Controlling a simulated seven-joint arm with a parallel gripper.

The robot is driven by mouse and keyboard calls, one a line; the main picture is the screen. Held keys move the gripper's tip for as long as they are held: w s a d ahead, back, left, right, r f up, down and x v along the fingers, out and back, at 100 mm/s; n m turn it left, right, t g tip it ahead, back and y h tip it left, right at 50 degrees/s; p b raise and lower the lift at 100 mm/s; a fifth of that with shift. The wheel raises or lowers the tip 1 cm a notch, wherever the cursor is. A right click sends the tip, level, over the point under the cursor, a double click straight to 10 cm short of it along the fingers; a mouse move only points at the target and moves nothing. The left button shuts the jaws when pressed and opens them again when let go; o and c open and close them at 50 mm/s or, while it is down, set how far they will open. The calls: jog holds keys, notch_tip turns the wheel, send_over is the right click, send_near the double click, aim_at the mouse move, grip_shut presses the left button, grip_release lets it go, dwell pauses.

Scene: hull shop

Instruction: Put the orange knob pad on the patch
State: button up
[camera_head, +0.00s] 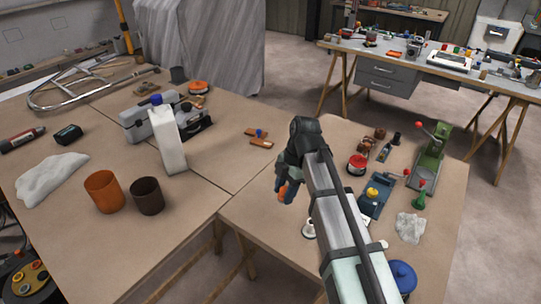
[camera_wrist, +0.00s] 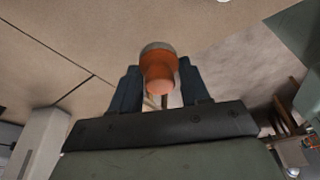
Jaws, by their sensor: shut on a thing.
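My gripper (camera_wrist: 160,85) is shut on the orange knob pad (camera_wrist: 159,68). The pad sits between the two dark fingers, its orange knob toward the wrist camera and a grey layer at its far end. In the head view, my gripper (camera_head: 287,186) is above the left edge of the right table, near the gap between the tables, and a bit of the pad's orange (camera_head: 282,193) shows. The pad is clear of the tabletop. I cannot pick out the patch for certain in either view; my arm hides part of the right table.
A white bottle (camera_head: 168,140), an orange cup (camera_head: 104,191) and a brown cup (camera_head: 147,196) stand on the left table (camera_head: 95,240). The right table (camera_head: 260,213) holds a red tin (camera_head: 357,165), a blue block (camera_head: 375,206) and a green press (camera_head: 430,160).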

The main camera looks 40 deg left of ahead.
jog(key=w+a+m+t+y, duration=0.1)
jog(key=w+a+m, duration=0.5)
jog(key=a, duration=0.7)
jog(key=shift+d+f, duration=0.15)
jog(key=shift+f, duration=4.55)
jog(key=o, duration=1)
jog(key=shift+f, duration=0.1)
jog(key=shift+o, duration=0.2)
jog(key=v, duration=1.2)
jog(key=shift+d, duration=0.2)
jog(key=shift+s, duration=0.15)
